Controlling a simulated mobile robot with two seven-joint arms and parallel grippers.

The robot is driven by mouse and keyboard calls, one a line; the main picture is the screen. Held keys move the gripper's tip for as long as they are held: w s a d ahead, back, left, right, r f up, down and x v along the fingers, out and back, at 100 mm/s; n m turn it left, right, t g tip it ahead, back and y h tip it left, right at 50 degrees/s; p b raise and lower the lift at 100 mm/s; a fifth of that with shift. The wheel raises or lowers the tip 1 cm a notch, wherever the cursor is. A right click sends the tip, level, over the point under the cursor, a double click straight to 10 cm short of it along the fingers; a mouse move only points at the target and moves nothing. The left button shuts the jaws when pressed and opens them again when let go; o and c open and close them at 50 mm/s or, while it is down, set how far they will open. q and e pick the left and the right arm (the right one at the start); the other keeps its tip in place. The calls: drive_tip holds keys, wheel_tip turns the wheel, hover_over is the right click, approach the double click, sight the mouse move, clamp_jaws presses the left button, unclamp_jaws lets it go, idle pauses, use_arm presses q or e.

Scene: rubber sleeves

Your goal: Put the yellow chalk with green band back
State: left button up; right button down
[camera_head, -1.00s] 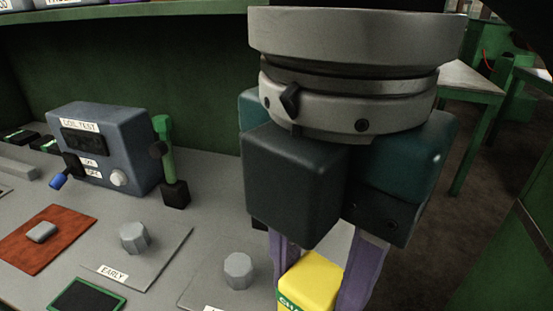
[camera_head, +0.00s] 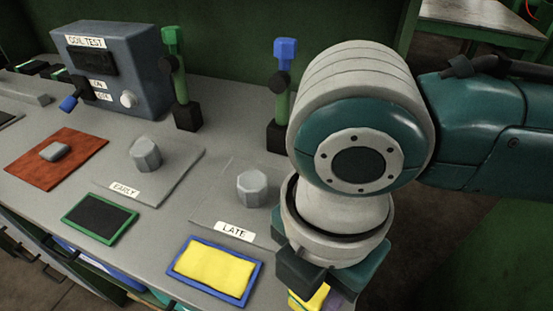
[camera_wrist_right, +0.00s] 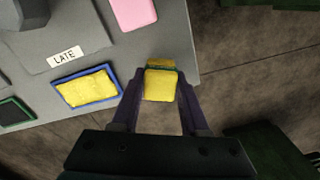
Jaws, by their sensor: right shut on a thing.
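The yellow chalk with the green band (camera_wrist_right: 160,84) is between the purple fingers of my right gripper (camera_wrist_right: 160,103), which is shut on it. In the head view only a small part of the chalk (camera_head: 308,299) shows at the bottom, with the arm hiding the rest. In the wrist view it overlaps the bench's edge, with floor behind its near part; its height is hard to tell. A blue-framed tray with a yellow surface (camera_head: 257,272) lies to its left on the bench. A green-framed tray with a dark surface (camera_head: 134,215) lies farther left. My left gripper is not in view.
Grey knobs stand on the EARLY plate (camera_head: 180,177) and the LATE plate (camera_head: 210,215). Behind are the COIL TEST box (camera_head: 140,65), a green-topped lever (camera_head: 180,80) and a blue-topped lever (camera_head: 283,85). A pink block (camera_wrist_right: 134,12) lies near the bench edge.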

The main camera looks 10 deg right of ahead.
drive_tip(key=shift+f, duration=0.4)
drive_tip(key=shift+f, duration=0.15)
drive_tip(key=shift+c, duration=2)
unclamp_jaws()
